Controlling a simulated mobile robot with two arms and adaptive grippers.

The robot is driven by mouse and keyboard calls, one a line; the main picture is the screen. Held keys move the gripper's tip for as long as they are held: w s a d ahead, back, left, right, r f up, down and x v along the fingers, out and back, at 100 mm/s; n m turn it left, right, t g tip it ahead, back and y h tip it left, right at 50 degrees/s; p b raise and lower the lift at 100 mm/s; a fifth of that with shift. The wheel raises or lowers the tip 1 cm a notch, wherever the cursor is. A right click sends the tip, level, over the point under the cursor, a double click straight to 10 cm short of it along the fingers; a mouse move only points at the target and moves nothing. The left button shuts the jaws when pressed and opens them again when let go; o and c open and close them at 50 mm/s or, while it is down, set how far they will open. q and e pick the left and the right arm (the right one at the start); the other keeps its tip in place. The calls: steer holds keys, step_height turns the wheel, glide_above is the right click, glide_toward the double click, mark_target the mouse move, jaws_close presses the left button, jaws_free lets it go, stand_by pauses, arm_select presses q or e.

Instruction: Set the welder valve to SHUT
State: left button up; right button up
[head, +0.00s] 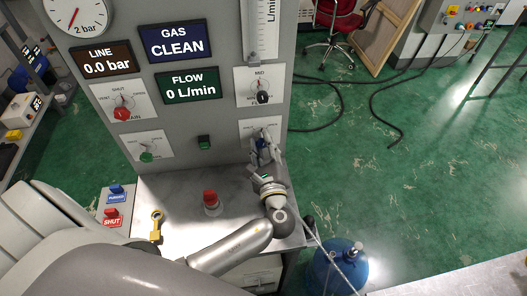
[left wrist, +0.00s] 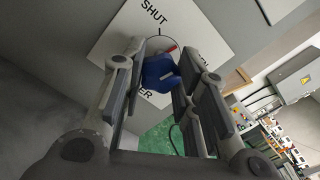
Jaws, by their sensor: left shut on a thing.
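The valve is a blue knob (left wrist: 158,73) on a white plate (left wrist: 185,25) at the lower right of the grey panel (head: 215,120). In the left wrist view the plate reads SHUT at the top and a word ending in ER at the bottom. The knob's red tip points up and right, to the right of the SHUT mark. My left gripper (head: 265,146) is shut on the blue knob, with its fingers on either side; it also shows in the left wrist view (left wrist: 160,85). The fingers hide part of the knob and plate. My right gripper is not in view.
The panel has a red knob (head: 122,113), a green knob (head: 147,157) and a black knob (head: 263,97). A red button (head: 210,197) stands on the shelf below, near my left arm. A yellow key (head: 156,225) lies at left. A blue cylinder (head: 335,272) stands right of the shelf.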

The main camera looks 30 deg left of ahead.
arm_select(q)
steer(key=n+b, duration=0.8)
steer(key=shift+f, duration=0.3)
steer(key=n+b, duration=0.2)
steer(key=shift+r+n+b, duration=0.1)
steer(key=shift+n+b, duration=0.25)
steer(key=shift+n, duration=0.05)
steer(key=shift+r+n+b, duration=0.15)
steer(key=shift+n+b, duration=0.25)
steer(key=shift+n, duration=0.1)
steer(key=o, duration=1.1)
steer(key=shift+c, duration=0.2)
steer(key=v, duration=1.2)
